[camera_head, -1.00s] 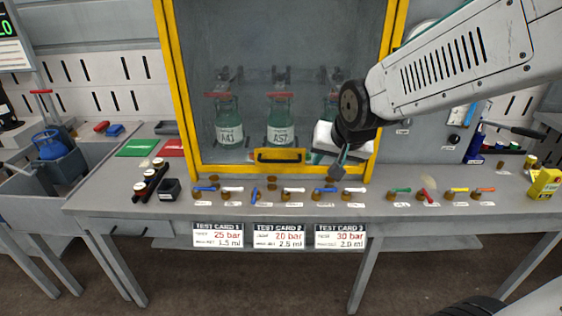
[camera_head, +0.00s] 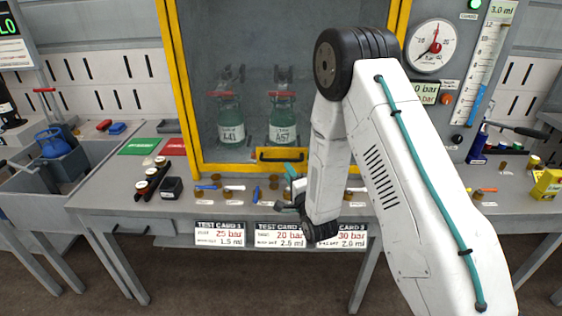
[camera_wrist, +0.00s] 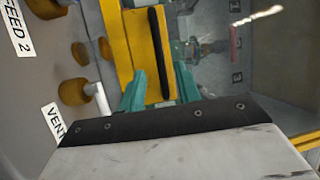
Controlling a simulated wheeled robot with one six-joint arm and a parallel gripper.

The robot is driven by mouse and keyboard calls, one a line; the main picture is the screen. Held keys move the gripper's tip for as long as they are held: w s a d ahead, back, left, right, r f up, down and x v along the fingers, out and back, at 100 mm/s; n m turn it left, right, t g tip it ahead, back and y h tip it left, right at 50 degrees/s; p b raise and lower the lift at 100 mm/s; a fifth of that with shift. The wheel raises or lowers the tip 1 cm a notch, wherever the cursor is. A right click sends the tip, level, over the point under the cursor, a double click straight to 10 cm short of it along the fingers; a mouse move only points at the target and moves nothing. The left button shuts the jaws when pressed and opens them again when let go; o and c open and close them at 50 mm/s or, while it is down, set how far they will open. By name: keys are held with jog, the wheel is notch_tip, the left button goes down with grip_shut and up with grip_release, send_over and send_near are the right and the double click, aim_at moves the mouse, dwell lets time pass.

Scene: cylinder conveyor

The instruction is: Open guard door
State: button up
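The guard door (camera_head: 225,60) is a clear panel in a yellow frame, shut in front of the cabinet. Its yellow handle plate with a dark bar (camera_head: 281,154) sits low on the door. In the wrist view the yellow plate and black bar of the handle (camera_wrist: 158,40) lie straight ahead of the fingers. My gripper (camera_head: 291,182) is just below and in front of the handle, partly hidden by my arm. In the wrist view my gripper (camera_wrist: 160,75) has its teal fingers apart, with nothing seen held between them. Contact with the handle cannot be told.
Bottles with red tops (camera_head: 231,122) stand behind the door. A row of small valves with coloured levers (camera_head: 208,187) lines the bench below it. Test cards (camera_head: 219,234) hang on the bench front. A pressure gauge (camera_head: 431,46) is at the right. My arm hides the door's right part.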

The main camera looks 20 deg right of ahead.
aim_at(281, 160)
jog(key=w, duration=0.5)
jog(key=w+r, duration=0.1)
jog(key=w, duration=0.1)
jog(key=shift+w+a, duration=0.15)
jog(key=shift+a, duration=0.2)
grip_shut()
